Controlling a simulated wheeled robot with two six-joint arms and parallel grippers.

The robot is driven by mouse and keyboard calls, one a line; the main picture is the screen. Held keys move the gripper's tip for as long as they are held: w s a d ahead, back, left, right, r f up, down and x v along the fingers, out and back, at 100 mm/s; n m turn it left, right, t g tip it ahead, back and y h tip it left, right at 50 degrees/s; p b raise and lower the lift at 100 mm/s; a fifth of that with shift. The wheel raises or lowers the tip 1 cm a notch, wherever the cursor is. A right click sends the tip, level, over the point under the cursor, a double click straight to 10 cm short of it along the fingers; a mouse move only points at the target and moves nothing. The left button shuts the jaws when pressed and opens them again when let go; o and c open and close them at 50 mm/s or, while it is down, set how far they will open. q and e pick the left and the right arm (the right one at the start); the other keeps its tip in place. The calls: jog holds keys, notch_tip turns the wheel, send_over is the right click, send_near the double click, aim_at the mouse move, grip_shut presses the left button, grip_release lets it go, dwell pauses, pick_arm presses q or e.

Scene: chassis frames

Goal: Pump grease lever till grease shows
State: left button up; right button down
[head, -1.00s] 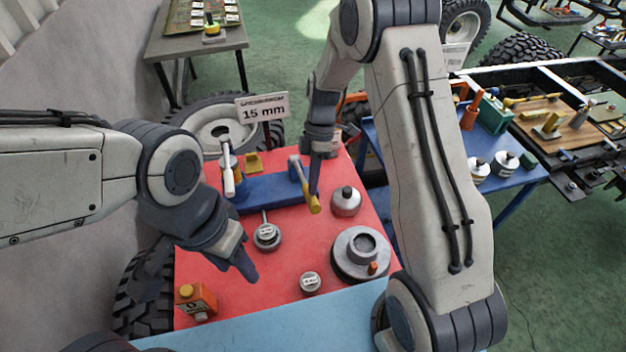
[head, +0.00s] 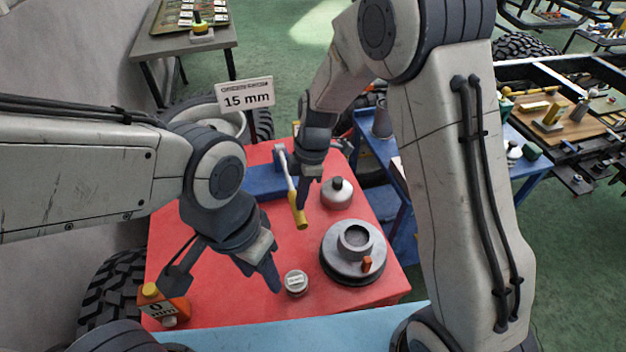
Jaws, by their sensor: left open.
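A lever with a yellow grip (head: 298,210) rises from a blue base (head: 264,181) on the red tabletop. My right gripper (head: 305,190) hangs beside the lever, a finger just right of its grip; whether it touches is unclear. Its jaw opening cannot be made out. My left gripper (head: 226,277) is open and empty over the red top, fingers spread, one fingertip close left of a small labelled tin (head: 296,283). A grey round hub (head: 353,243) with an orange piece (head: 367,264) stands to the right. No grease can be made out.
A silver can with a dark cap (head: 337,192) stands behind the hub. An orange box (head: 164,306) is at the front left. A "15 mm" sign (head: 247,94) stands behind. My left arm hides much of the table's left side.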

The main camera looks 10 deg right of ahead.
jog(key=b+x, duration=0.1)
jog(key=x, duration=0.1)
jog(key=shift+s+d+f+b, duration=0.15)
jog(key=shift+d+f+b, duration=0.05)
jog(key=shift+f+b, duration=0.15)
pick_arm(q)
jog(key=shift+s+f, duration=0.15)
jog(key=shift+f, duration=0.6)
jog(key=shift+s+f, duration=0.1)
jog(key=shift+f, duration=0.6)
pick_arm(e)
jog(key=shift+s+f, duration=0.25)
jog(key=shift+f, duration=0.05)
pick_arm(q)
jog(key=shift+w+d+r+p, duration=0.1)
jog(key=shift+d+r+p, duration=0.05)
jog(key=shift+r+p, duration=0.3)
jog(key=shift+w+d+r+p, duration=0.1)
jog(key=shift+d+r+p, duration=0.05)
jog(key=shift+r+p, duration=0.3)
pick_arm(e)
jog(key=s+v, duration=0.1)
jog(key=v, duration=1.4)
jog(key=shift+s+d, duration=0.15)
jog(key=shift+s, duration=0.35)
jog(key=shift+r, duration=0.1)
